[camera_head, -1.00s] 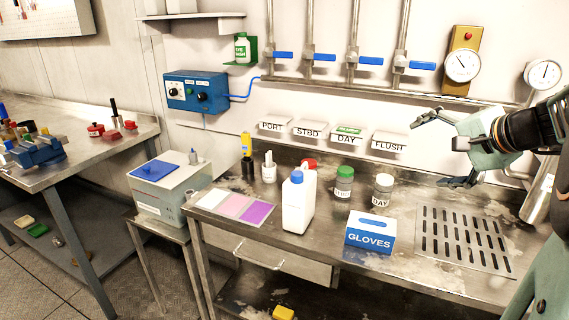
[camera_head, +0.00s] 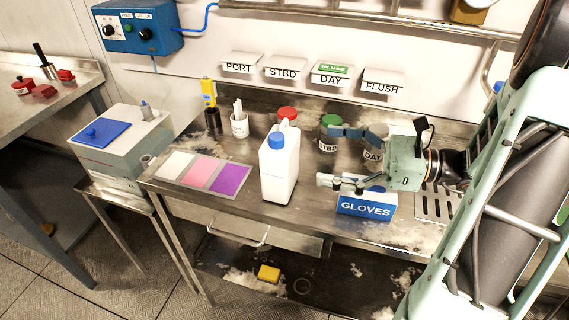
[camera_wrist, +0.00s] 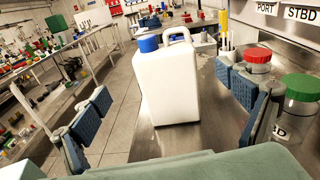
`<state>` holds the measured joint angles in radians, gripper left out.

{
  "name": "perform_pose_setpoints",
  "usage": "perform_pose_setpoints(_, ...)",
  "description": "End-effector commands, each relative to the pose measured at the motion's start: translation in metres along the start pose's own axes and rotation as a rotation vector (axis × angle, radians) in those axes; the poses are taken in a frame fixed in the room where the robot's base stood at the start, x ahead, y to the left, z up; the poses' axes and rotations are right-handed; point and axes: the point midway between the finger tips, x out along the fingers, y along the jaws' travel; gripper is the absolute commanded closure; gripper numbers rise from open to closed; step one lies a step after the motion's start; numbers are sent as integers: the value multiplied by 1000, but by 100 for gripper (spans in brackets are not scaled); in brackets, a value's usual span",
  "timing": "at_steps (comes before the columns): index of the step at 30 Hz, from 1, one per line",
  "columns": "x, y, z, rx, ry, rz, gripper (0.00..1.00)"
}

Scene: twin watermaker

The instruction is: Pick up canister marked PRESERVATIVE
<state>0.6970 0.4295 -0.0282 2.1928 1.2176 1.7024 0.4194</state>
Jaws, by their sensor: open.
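A white canister (camera_head: 279,168) with a blue cap and a top handle stands upright on the steel bench. No PRESERVATIVE marking shows on the faces I can see. In the wrist view the canister (camera_wrist: 168,85) stands ahead, between and beyond my open fingers. My gripper (camera_head: 328,157) is open and empty to the right of the canister, its fingertips pointing left at it. In the wrist view my gripper's (camera_wrist: 168,108) padded fingers are spread to either side. They appear apart from the canister.
A red-lidded jar (camera_head: 287,114) stands just behind the canister, and a green-lidded STBD jar (camera_head: 329,134) behind my gripper. The GLOVES box (camera_head: 365,208) sits below my gripper. A colour-patch card (camera_head: 203,173) lies left of the canister. A DAY jar (camera_head: 372,154) is partly hidden.

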Motion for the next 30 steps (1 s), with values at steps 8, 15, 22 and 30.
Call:
perform_pose_setpoints(8,12,-4,-11,65,-69,-37,7)
perform_pose_setpoints(15,47,-6,-9,64,-67,-39,7)
perform_pose_setpoints(22,66,-5,-6,62,-67,-37,7)
perform_pose_setpoints(30,102,-5,-3,63,-67,-39,7)
